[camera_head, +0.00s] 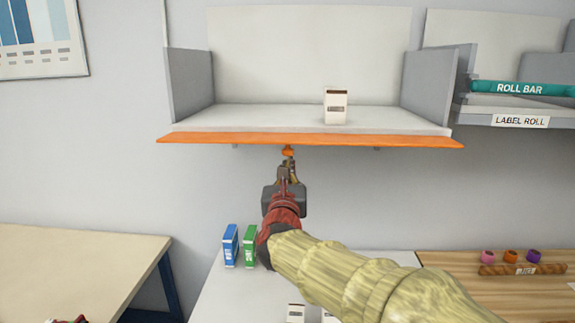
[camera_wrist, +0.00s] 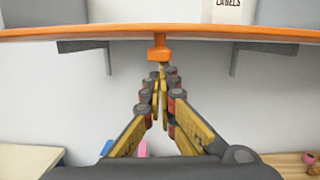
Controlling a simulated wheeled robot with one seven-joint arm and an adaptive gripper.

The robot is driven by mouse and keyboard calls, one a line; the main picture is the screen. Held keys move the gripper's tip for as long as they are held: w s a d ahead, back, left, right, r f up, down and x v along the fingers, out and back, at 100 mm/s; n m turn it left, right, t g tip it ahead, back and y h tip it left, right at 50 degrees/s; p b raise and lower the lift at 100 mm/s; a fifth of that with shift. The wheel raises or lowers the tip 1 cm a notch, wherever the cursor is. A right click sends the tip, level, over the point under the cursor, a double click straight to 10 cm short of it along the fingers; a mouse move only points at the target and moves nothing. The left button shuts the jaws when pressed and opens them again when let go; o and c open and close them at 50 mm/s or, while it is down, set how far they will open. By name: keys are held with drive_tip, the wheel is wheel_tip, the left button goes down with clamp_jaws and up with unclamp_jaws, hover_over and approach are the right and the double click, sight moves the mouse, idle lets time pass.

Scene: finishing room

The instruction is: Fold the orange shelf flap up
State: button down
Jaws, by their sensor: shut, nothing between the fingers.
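The orange shelf flap (camera_head: 330,140) runs along the front edge of a wall shelf (camera_head: 270,117). It lies about level, its front edge facing me, and it also spans the top of the wrist view (camera_wrist: 220,31). A small orange knob (camera_wrist: 160,52) hangs from the middle of its underside; in the head view the knob (camera_head: 288,152) is just above my fingers. My gripper (camera_head: 287,165) is shut and empty below the flap. In the wrist view its fingertips (camera_wrist: 162,74) are right by the knob; I cannot tell whether they touch.
A small white box (camera_head: 335,106) stands on the shelf. Dark brackets (camera_wrist: 85,46) hang under the shelf. Blue (camera_head: 230,245) and green (camera_head: 249,247) boxes stand on a white table below. A teal roll bar (camera_head: 520,89) is at right. The wall below the flap is clear.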

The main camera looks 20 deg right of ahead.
drive_tip(key=shift+s+a+r+g+y+p, duration=0.15)
drive_tip(key=shift+r+g+p, duration=0.4)
drive_tip(key=shift+p, duration=0.8)
drive_tip(key=shift+s+d+r+g+y+p, duration=0.1)
drive_tip(key=shift+s+r+g+p, duration=0.15)
drive_tip(key=shift+r+p, duration=0.7)
drive_tip(key=shift+s+a+r+g+y+p, duration=0.2)
drive_tip(key=shift+g+p, duration=0.3)
drive_tip(key=shift+p, duration=1.2)
drive_tip(key=r+g+p, duration=0.2)
drive_tip(key=p, duration=0.5)
drive_tip(key=r+g+y+p, duration=0.1)
drive_tip(key=p, duration=0.6)
drive_tip(key=shift+s+r+g, duration=0.2)
drive_tip(key=shift+r+g, duration=0.2)
wheel_tip(320, 180, up, 5)
drive_tip(key=p, duration=0.6)
hover_over(287, 143)
drive_tip(key=shift+w+d+r+p, duration=0.2)
drive_tip(key=shift+w+r+p, duration=0.15)
drive_tip(key=shift+r, duration=0.2)
drive_tip(key=shift+w+d+r+p, duration=0.15)
drive_tip(key=shift+w+r+p, duration=0.2)
drive_tip(key=shift+r, duration=0.2)
drive_tip(key=shift+w+d+r+p, duration=0.15)
drive_tip(key=shift+w+r+p, duration=0.25)
drive_tip(key=shift+w+r, duration=0.25)
drive_tip(key=shift+w+f, duration=0.1)
drive_tip(key=shift+d, duration=0.1)
